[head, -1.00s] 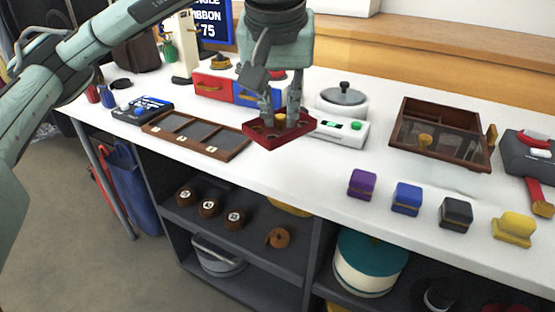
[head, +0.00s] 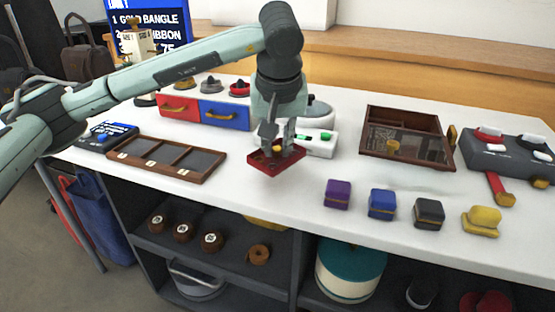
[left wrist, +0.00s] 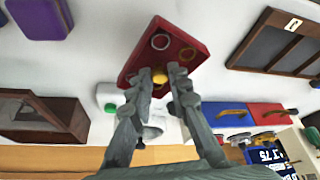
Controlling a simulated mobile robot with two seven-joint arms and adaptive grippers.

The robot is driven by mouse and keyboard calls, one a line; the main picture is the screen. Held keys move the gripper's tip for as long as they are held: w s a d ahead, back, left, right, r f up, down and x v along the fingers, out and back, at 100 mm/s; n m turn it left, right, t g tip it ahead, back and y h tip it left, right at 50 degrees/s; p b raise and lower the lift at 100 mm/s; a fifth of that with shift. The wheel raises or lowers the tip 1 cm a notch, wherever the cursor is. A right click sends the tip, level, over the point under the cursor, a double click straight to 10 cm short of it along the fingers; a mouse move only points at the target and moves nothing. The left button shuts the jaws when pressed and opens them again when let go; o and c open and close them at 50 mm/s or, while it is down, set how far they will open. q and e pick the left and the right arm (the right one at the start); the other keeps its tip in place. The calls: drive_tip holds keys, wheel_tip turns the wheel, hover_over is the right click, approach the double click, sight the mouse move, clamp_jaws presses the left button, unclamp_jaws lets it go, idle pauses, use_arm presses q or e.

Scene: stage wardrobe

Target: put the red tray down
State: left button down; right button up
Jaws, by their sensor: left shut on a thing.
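The red tray (head: 262,166) is a small open tray with a yellow knob (left wrist: 160,79). It hangs from my left gripper (head: 281,142) over the white table, in front of the small white scale. My left gripper is shut on the knob; in the left wrist view its two fingers (left wrist: 160,74) close around it, and the tray (left wrist: 182,50) shows ring shapes on its surface. I cannot tell exactly how high the tray is above the table. My right gripper is not in view.
Purple (head: 337,194), blue (head: 382,204), black and yellow boxes line the table's front edge. A compartment tray (head: 180,172) lies left, a wooden case (head: 371,139) right. Red and blue drawers (head: 222,115) and the white scale (head: 322,140) stand behind. Bare white tabletop (head: 240,195) is in front.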

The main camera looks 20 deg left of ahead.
sight(278, 159)
use_arm(q)
drive_tip(key=shift+w+f, duration=0.1)
drive_tip(key=shift+f, duration=2.05)
drive_tip(key=c, duration=1.4)
unclamp_jaws()
drive_tip(key=shift+c, duration=0.2)
drive_tip(key=shift+r, duration=0.35)
drive_tip(key=v, duration=1.1)
drive_tip(key=shift+s+r, duration=0.25)
